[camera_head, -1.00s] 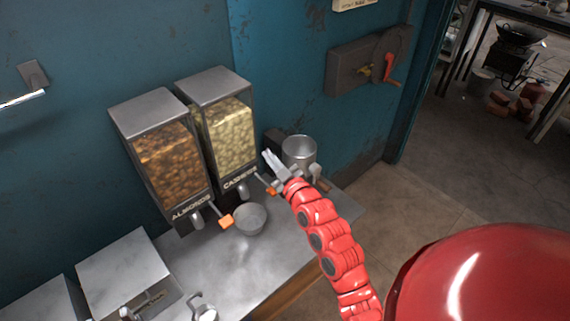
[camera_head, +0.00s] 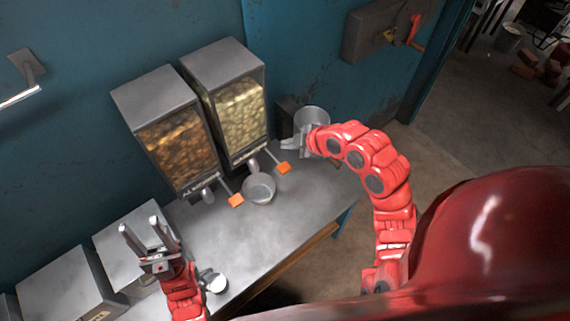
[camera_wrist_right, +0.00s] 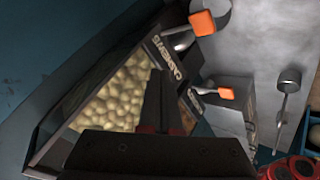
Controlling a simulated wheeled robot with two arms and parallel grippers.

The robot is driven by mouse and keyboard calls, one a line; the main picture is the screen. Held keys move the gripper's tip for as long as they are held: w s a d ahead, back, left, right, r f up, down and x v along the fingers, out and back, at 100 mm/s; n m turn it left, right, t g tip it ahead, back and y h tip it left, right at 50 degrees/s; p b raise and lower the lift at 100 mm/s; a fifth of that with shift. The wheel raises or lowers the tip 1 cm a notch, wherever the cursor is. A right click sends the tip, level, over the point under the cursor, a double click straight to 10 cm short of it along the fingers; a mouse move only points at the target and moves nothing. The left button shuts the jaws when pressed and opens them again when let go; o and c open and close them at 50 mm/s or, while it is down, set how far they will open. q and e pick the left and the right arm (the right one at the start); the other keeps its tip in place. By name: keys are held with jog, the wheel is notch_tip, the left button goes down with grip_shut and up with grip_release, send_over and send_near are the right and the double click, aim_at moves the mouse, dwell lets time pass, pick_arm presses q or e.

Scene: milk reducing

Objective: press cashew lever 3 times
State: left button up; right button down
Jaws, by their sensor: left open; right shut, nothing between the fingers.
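The cashew dispenser (camera_head: 238,118) stands against the wall, full of pale nuts. Its lever, with an orange tip (camera_head: 283,168), sticks out at its lower front; the tip also shows at the top of the right wrist view (camera_wrist_right: 203,22). A metal bowl (camera_head: 259,188) is on the counter below the spout. My right gripper (camera_head: 288,144) is shut and empty, beside the dispenser's lower right and apart from the lever tip in the picture. Its dark fingers (camera_wrist_right: 163,98) overlap the dispenser in the wrist view. My left gripper (camera_head: 139,232) is open and empty at the lower left.
The almond dispenser (camera_head: 177,152) stands left, with its own orange lever tip (camera_head: 236,201). A metal pot (camera_head: 313,118) is behind my right gripper. Metal boxes (camera_head: 62,284) and a small cup (camera_head: 213,282) are near my left arm. The counter's front middle (camera_head: 255,240) is clear.

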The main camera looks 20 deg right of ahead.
jog(key=b, duration=0.4)
send_over(286, 167)
jog(key=f, duration=0.7)
jog(key=shift+s+d+f, duration=0.15)
jog(key=shift+s+f, duration=0.25)
jog(key=shift+f+b, duration=0.35)
jog(key=shift+f, duration=0.2)
dwell(0.9)
jog(key=shift+w+f+b, duration=0.1)
jog(key=shift+f+b, duration=0.25)
jog(key=shift+b, duration=0.25)
jog(key=shift+f+b, duration=1.3)
jog(key=shift+b, duration=0.15)
dwell(1.0)
dwell(0.3)
jog(key=shift+r+p, duration=0.55)
jog(key=shift+r, duration=1.15)
